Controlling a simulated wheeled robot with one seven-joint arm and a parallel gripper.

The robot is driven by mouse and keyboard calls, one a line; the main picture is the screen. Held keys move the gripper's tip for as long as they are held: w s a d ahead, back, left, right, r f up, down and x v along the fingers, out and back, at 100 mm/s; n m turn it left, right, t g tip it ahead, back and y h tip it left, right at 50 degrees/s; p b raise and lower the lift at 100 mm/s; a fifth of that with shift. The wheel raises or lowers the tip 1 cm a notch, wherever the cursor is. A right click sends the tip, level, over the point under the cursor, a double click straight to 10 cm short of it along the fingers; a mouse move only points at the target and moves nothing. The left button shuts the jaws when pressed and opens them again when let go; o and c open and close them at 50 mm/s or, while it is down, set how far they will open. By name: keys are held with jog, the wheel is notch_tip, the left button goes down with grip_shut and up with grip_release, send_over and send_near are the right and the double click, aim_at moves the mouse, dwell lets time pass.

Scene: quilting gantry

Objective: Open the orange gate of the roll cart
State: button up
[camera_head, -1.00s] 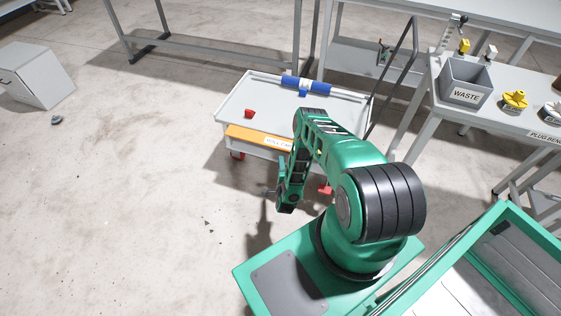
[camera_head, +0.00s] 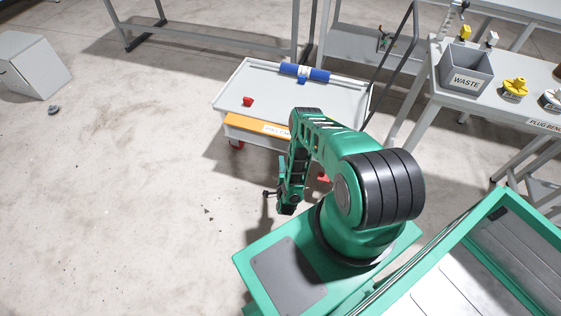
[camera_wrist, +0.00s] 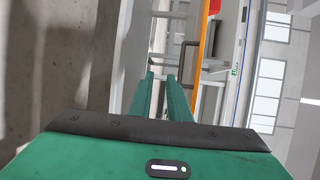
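The roll cart (camera_head: 228,92) is a light grey cart just beyond my arm in the head view. Its orange gate (camera_head: 244,121) runs along the near top edge, with a white label partly hidden by my arm. The gate looks shut in place. In the wrist view the orange gate (camera_wrist: 205,35) is an upright strip, with a dark bracket-shaped handle (camera_wrist: 184,50) beside it. My gripper (camera_wrist: 161,75) points toward the cart, its two green fingers apart with nothing between them. The fingertips appear short of the handle, not touching it.
A plug bench with a grey WASTE bin (camera_head: 466,72) stands right. A grey cabinet (camera_head: 33,65) stands far left. The floor at left is mostly clear.

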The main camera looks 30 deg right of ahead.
jog(key=shift+s+a+f, duration=0.2)
jog(key=shift+s+f, duration=0.05)
jog(key=shift+s, duration=0.15)
jog(key=shift+s, duration=0.1)
dwell(0.3)
